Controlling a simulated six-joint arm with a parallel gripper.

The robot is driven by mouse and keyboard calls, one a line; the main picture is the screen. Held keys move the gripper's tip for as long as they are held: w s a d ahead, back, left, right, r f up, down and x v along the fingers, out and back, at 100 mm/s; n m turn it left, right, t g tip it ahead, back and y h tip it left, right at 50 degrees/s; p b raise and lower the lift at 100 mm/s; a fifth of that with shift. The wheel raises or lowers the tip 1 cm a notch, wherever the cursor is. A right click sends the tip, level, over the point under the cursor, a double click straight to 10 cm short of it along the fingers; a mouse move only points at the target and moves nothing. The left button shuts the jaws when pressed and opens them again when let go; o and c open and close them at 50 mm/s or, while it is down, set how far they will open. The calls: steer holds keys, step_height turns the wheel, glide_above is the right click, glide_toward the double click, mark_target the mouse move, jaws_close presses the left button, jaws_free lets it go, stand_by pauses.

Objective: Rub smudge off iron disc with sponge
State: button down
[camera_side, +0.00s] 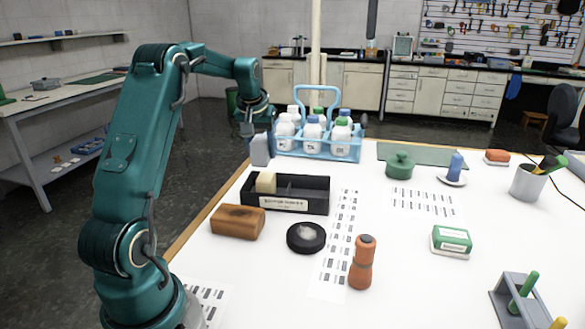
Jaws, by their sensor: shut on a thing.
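The iron disc (299,242) lies flat on the white table, black with a pale grey smudge (307,233) on its top. A cream block (266,182), which looks like the sponge, sits in the left compartment of a black tray (285,205) behind the disc. My gripper (250,132) is at the far left of the table, behind the tray and away from the disc. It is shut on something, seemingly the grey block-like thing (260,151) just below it. The fingertips are small and dark, so their contact is hard to see.
A brown block (237,222) lies left of the disc, and an orange-brown bottle-like thing (362,262) stands to its right. A blue bottle carrier (345,151) stands behind the tray. A green lidded pot (399,165) and a green-and-white box (451,241) are further right.

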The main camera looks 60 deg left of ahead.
steer(key=c, duration=1)
jaws_free()
steer(key=c, duration=0.5)
steer(key=n, duration=0.2)
steer(key=s+n+g, duration=0.1)
steer(key=shift+d+f+y, duration=0.2)
steer(key=shift+f+y, duration=0.1)
steer(key=shift+s+d+f+n+g, duration=0.2)
steer(key=shift+d+n+g, duration=0.1)
steer(key=shift+n, duration=0.3)
steer(key=d+f+n, duration=0.1)
steer(key=d, duration=0.5)
steer(key=w+d+f+n+g, duration=0.1)
steer(key=d+n, duration=0.1)
steer(key=d, duration=0.4)
steer(key=w+d+f+n, duration=0.1)
steer(key=d+n, duration=0.1)
steer(key=d, duration=0.3)
steer(key=shift+d+g, duration=0.4)
steer(key=shift+w+d+f, duration=0.1)
steer(key=shift+d+f, duration=0.05)
steer(key=shift+f, duration=1.85)
